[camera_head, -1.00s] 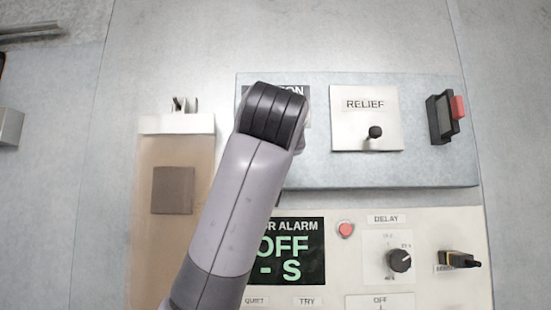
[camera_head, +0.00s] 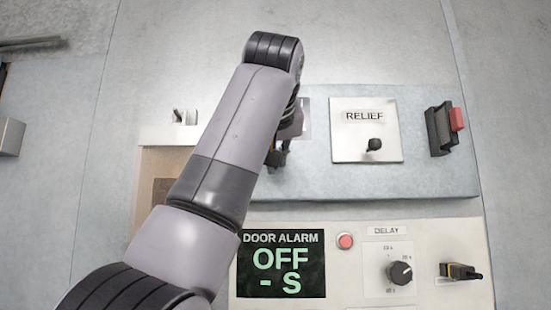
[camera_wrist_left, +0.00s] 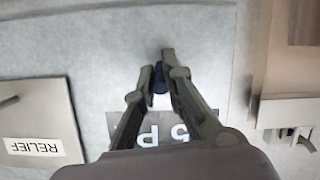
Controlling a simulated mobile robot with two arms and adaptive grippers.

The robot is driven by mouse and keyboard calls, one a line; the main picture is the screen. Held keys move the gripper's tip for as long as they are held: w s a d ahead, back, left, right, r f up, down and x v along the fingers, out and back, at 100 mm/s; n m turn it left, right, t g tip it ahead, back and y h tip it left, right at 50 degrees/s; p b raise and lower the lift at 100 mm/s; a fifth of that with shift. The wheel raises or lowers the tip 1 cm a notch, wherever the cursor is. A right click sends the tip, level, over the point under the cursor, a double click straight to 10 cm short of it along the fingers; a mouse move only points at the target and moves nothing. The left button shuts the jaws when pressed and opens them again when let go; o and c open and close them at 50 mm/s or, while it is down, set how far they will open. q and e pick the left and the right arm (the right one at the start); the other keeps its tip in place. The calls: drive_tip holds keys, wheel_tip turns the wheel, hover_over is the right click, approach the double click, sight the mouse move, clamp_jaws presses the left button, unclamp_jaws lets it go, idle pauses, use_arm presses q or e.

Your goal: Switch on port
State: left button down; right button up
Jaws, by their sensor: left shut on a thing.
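My left gripper (camera_wrist_left: 162,72) is shut on a small dark blue switch lever (camera_wrist_left: 160,80) on the blue-grey panel (camera_wrist_left: 70,55). Only part of the lever shows between the fingers. A dark label plate (camera_wrist_left: 165,134) with pale letters lies behind the fingers, upside down in the wrist view and mostly covered, so I cannot read it fully. In the head view my left arm hides most of this switch, and the gripper (camera_head: 277,158) shows only in part beside the forearm. My right gripper is in neither view.
Right of the switch is a RELIEF plate (camera_head: 350,140) with a dark knob (camera_head: 375,144), then a red-tipped rocker (camera_head: 440,128). Below are the door alarm display (camera_head: 281,263) reading OFF, a red button (camera_head: 345,241) and a delay dial (camera_head: 399,273). A tan cover (camera_head: 160,165) stands left.

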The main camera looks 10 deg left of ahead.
use_arm(q)
drive_tip(key=shift+r, duration=0.2)
idle(0.3)
drive_tip(key=c, duration=1.6)
unclamp_jaws()
drive_tip(key=shift+f, duration=0.1)
drive_tip(key=shift+c, duration=0.2)
drive_tip(key=v, duration=1.2)
